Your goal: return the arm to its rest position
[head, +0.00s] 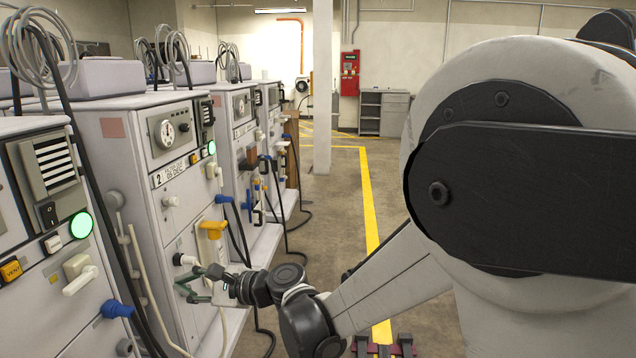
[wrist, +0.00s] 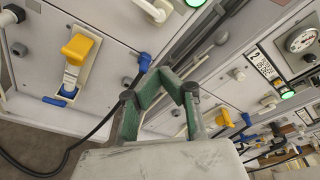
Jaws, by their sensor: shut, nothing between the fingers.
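My gripper (head: 190,284) is at the end of my outstretched arm, low in front of the machine marked 2 (head: 150,150) in the head view. Its green fingers also show in the wrist view (wrist: 167,75), with their tips together and nothing between them. The arm reaches down and left from the big white joint at the right of the head view. The gripper is close to the machine's front panel; whether it touches the panel cannot be told. A yellow handle (head: 212,228) is just above and right of it, with a blue plug (head: 223,199) higher up.
More machines stand in a row at the left, one nearest with a green light (head: 81,225) and a blue knob (head: 117,309). Black cables (head: 240,235) hang in front of the panels. The aisle floor (head: 335,200), with a yellow line (head: 368,195), is open to the right.

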